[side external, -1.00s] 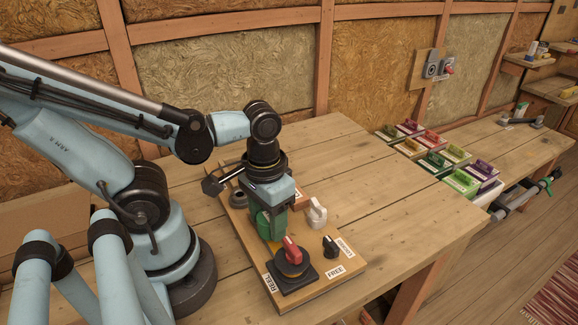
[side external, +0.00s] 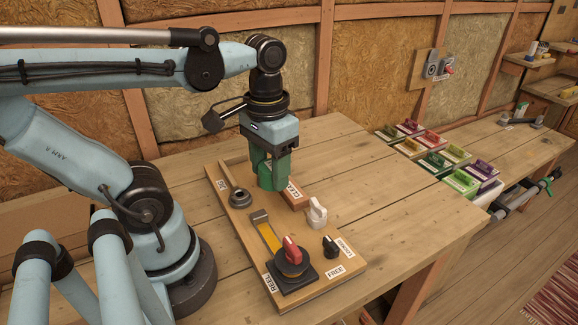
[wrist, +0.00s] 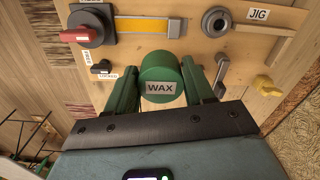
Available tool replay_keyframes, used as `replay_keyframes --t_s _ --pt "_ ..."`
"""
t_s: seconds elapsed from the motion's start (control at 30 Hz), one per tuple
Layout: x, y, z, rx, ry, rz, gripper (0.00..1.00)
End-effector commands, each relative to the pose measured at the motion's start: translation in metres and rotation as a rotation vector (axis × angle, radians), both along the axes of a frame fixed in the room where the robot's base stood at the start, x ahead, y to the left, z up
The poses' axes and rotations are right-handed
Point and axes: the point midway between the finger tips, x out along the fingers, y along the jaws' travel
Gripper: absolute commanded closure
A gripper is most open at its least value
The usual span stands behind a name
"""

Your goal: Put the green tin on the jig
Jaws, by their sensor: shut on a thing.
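The green tin (side external: 266,180), with a WAX label in the wrist view (wrist: 160,76), is between the two green fingers of my gripper (side external: 271,172). My gripper is shut on it and holds it above the wooden board. The jig (side external: 240,198) is a grey round fitting with a dark centre on the board, left of and below the tin in the side view. In the wrist view the jig (wrist: 215,21) lies beyond the tin to the right, apart from it, with its JIG label beside it. The tin's underside is hidden in the wrist view.
A red-handled reel switch (side external: 291,255) with a yellow strip (side external: 269,236) sits on the board's near part. Several coloured boxes (side external: 440,155) lie farther off.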

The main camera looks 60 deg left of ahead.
Motion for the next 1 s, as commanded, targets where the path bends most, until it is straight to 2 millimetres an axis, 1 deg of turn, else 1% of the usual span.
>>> replay_keyframes --t_s 0.03,0.2,0.3,0.47,0.57,0.8,1.0 --pt "0.007 0.013 0.002 0.000 0.000 0.011 0.79" --pt "0.021 0.047 0.004 0.000 -0.001 0.008 0.79" --pt "0.025 0.062 0.004 0.001 -0.001 0.005 0.79" --pt "0.027 0.077 0.002 0.001 -0.001 0.003 0.79" --pt "0.025 0.090 -0.006 0.001 -0.001 0.005 0.79" --pt "0.014 0.137 -0.034 0.001 -0.001 0.008 0.79" --pt "0.005 0.172 -0.056 0.001 -0.001 0.004 0.79"
